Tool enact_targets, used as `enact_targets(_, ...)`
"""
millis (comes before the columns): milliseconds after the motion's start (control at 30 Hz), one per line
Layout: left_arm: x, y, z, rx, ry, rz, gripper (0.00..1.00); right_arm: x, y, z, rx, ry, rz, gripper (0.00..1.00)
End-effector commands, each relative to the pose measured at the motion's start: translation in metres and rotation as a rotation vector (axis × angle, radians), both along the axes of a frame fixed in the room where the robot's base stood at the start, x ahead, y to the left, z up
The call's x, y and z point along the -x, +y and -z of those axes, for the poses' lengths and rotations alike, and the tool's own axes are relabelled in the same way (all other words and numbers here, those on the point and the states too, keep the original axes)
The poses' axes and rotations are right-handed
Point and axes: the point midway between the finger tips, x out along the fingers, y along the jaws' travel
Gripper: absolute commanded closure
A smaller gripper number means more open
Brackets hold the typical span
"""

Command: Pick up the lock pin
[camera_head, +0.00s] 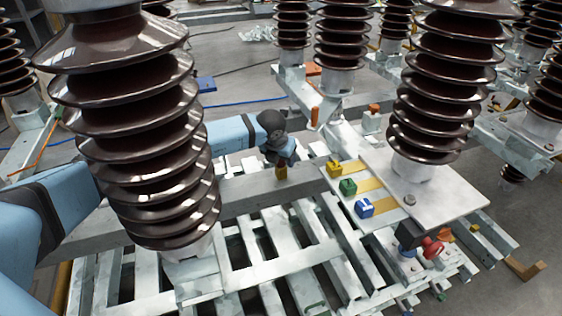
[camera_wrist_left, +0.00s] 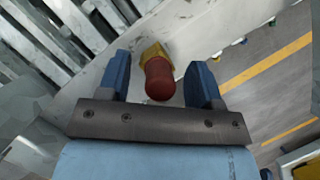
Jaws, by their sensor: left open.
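The lock pin, with a red rounded head (camera_wrist_left: 159,80) and a yellow hex collar (camera_wrist_left: 154,50), shows in the left wrist view. It stands between the two blue fingers of my left gripper (camera_wrist_left: 162,62), with a visible gap on each side. The gripper is open and holds nothing. In the head view my left gripper (camera_head: 281,160) points down over a grey beam, with a small yellow piece (camera_head: 281,173) just below it, apparently the pin's collar. The red head is hidden there. My right gripper is in neither view.
A large brown insulator (camera_head: 140,110) stands close in front of my left arm. Slatted grey framework (camera_head: 265,250) fills the lower middle. A red knob (camera_head: 432,247) is at lower right.

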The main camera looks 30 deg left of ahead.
Motion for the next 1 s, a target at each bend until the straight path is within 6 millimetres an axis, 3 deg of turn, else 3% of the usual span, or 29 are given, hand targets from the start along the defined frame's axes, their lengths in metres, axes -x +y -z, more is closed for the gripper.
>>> enact_targets(67,0.000,0.000,0.000,0.000,0.000,0.000,0.45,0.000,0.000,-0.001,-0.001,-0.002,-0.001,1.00)
enact_targets(200,0.000,0.000,0.000,0.000,0.000,-0.001,0.78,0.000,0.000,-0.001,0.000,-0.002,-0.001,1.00)
enact_targets(267,0.000,0.000,0.000,0.000,0.000,-0.001,0.91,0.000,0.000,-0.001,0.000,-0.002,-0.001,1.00)
enact_targets(300,0.000,0.000,0.000,0.000,0.000,-0.001,0.94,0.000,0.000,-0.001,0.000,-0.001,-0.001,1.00)
enact_targets(667,-0.001,0.000,-0.010,0.001,-0.003,-0.001,0.94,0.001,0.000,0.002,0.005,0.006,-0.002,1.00)
enact_targets(867,-0.001,0.000,-0.052,0.001,-0.004,-0.001,0.94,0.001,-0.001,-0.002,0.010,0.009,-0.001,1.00)
enact_targets(1000,-0.001,0.000,-0.094,0.001,-0.005,-0.001,0.94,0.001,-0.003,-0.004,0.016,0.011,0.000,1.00)
